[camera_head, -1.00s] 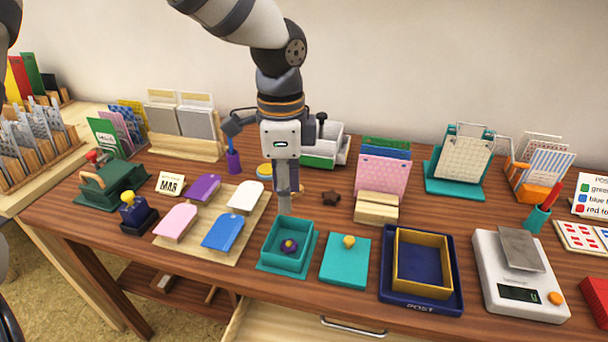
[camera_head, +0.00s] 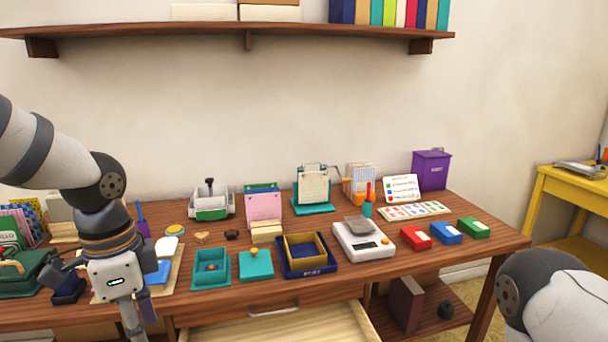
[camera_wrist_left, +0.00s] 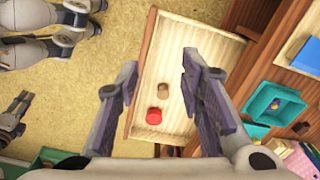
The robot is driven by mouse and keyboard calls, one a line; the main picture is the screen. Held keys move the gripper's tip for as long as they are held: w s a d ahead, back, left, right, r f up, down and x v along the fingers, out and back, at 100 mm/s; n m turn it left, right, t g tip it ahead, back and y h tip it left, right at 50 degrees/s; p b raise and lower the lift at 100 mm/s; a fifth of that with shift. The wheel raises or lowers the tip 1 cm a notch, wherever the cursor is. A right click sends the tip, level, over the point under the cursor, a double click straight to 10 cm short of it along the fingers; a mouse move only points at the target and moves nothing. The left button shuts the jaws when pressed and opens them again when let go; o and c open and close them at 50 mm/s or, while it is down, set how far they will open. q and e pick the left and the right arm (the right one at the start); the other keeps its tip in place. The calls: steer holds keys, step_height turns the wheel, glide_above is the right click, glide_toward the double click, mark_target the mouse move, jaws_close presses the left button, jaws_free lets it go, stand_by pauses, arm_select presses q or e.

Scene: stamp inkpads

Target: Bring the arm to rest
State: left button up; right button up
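My left arm comes down on the left in the head view. Its gripper (camera_head: 135,325) hangs pointing down at the table's front edge, over the left part. In the left wrist view the left gripper's fingers (camera_wrist_left: 160,70) are spread apart with nothing between them, above an open drawer (camera_wrist_left: 180,40). My right arm (camera_head: 555,295) shows only as a white and grey link at the lower right of the head view. Its gripper is outside that view.
The wooden table (camera_head: 330,285) carries a teal tray (camera_head: 211,284), a navy tray (camera_head: 286,271), a scale (camera_head: 348,240) and coloured boxes. The open drawer sticks out in front; a red round piece (camera_wrist_left: 153,117) and a brown piece (camera_wrist_left: 163,90) lie in it. A shelf (camera_head: 150,29) hangs above.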

arm_select(q)
steer(key=s+d+f+n+g+h, duration=0.1)
steer(key=s+d+f+n, duration=0.1)
steer(key=s+f, duration=0.35)
steer(key=s+d+f+n, duration=0.1)
steer(key=s+f+n, duration=0.2)
steer(key=f, duration=0.6)
steer(key=s+d+f+n+g+h, duration=0.1)
steer(key=s+d+f+n, duration=0.1)
steer(key=s+f, duration=0.4)
steer(key=s+a+f+n+y, duration=0.1)
steer(key=s+f+n, duration=0.2)
steer(key=s, duration=0.5)
steer(key=s+a+f+n+y, duration=0.1)
steer(key=s+a+f+n, duration=0.1)
steer(key=s+f, duration=0.2)
steer(key=s, duration=0.3)
steer(key=shift+s+a+n, duration=0.3)
steer(key=shift+s+n, duration=0.1)
arm_select(e)
steer(key=shift+w, duration=0.4)
